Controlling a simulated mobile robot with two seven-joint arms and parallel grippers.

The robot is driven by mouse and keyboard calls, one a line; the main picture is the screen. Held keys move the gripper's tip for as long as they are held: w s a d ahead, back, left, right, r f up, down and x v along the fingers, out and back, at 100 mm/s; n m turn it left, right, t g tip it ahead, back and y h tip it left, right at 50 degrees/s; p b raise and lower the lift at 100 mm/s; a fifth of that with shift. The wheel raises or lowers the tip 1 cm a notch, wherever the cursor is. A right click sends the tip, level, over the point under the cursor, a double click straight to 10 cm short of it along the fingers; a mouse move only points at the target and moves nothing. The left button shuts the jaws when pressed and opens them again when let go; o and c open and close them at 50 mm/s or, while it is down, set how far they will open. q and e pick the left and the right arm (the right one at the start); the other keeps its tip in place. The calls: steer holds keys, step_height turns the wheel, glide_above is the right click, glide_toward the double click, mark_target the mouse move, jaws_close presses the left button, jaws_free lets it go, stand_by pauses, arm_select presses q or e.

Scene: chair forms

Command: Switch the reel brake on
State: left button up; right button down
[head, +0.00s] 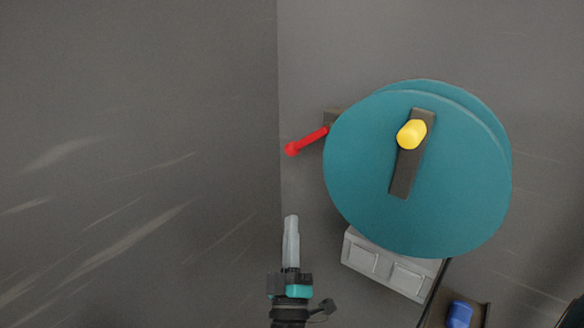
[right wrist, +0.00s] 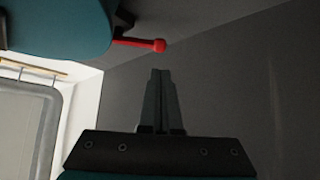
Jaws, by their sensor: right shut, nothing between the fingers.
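The teal reel (head: 365,185) is mounted on the grey wall, with a dark crank bar (head: 405,172) and a yellow knob (head: 411,134) on its face. A red lever (head: 307,142) with a round end sticks out at the reel's left side, tilted down to the left. In the right wrist view the red lever (right wrist: 140,43) shows beyond my fingertips, beside the teal reel (right wrist: 60,25). My right gripper (head: 291,222) is shut and empty, below the red lever and apart from it. Its closed fingers also show in the right wrist view (right wrist: 161,75). My left gripper is not in view.
A blue object (head: 459,314) is at the lower right beside a dark bar. A wall corner runs vertically just left of the red lever. The area left of my gripper is clear.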

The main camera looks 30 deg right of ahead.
steer(key=b, duration=0.3)
glide_toward(287, 150)
steer(key=w+d, duration=0.1)
steer(key=w+d+r, duration=0.1)
steer(key=w+d, duration=0.1)
steer(key=shift+d+r, duration=0.15)
steer(key=shift+r, duration=0.2)
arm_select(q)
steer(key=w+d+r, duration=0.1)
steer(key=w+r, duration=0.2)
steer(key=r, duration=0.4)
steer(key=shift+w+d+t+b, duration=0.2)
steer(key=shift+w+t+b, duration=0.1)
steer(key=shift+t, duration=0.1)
arm_select(e)
steer(key=shift+x, duration=0.75)
